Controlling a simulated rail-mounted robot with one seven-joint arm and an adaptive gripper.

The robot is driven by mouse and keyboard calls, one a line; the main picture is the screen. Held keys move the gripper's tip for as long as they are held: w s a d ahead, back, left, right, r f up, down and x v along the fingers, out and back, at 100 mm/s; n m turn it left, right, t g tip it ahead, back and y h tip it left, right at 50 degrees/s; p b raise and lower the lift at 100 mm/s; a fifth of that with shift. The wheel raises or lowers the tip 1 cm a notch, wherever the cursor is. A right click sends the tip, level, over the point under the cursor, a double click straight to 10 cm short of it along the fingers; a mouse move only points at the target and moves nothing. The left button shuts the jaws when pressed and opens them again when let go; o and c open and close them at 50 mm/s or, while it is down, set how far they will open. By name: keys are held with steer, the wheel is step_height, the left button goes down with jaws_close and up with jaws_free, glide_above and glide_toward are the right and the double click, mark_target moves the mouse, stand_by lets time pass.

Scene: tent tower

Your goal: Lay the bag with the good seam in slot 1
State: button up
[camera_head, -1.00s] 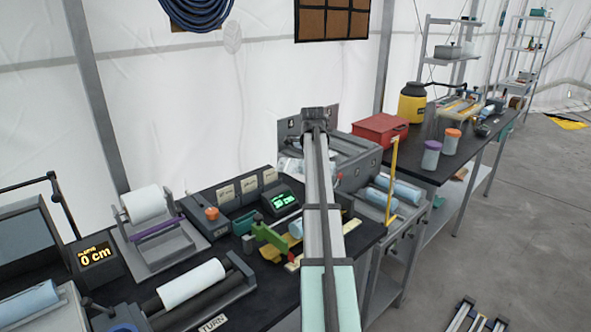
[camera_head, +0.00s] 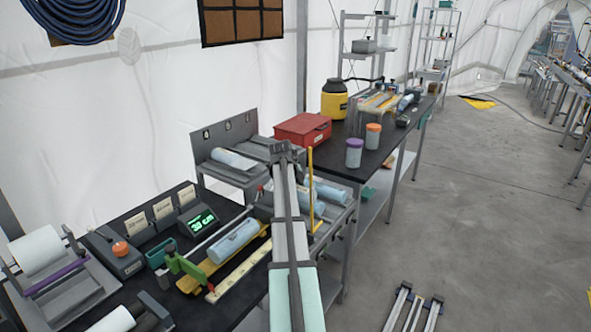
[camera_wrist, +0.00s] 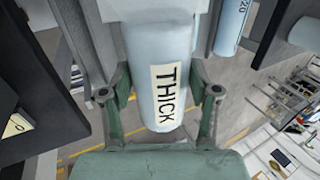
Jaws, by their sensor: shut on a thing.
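My gripper (camera_wrist: 160,98) is shut on a light-blue rolled bag (camera_wrist: 158,60) with a cream label reading THICK in the wrist view. The fingers press its two sides. In the head view my arm hides the gripper and the held bag. The slot rack (camera_head: 198,148), a grey unit with small numbered marks on its back panel, stands at the back centre. Another light-blue roll (camera_head: 234,241) lies on a yellow cradle beside a ruler. I cannot tell any seam's condition.
Several blue rolls (camera_head: 326,191) lie in a grey tray right of my arm, by a yellow upright post (camera_head: 310,190). A red box (camera_head: 302,129) and two lidded jars (camera_head: 354,153) stand on the far bench. A green display (camera_head: 199,222) stands left of the cradle.

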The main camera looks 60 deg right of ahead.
steer(key=f, duration=0.1)
steer(key=s+a+f, duration=0.1)
steer(key=a+f+p, duration=0.1)
steer(key=shift+s+a+f, duration=0.25)
steer(key=shift+s+f, duration=0.05)
stand_by(0.3)
steer(key=shift+f+b, duration=2.55)
steer(key=shift+f, duration=1.65)
steer(key=shift+f, duration=0.15)
steer(key=o, duration=1.5)
step_height(320, 180, up, 10)
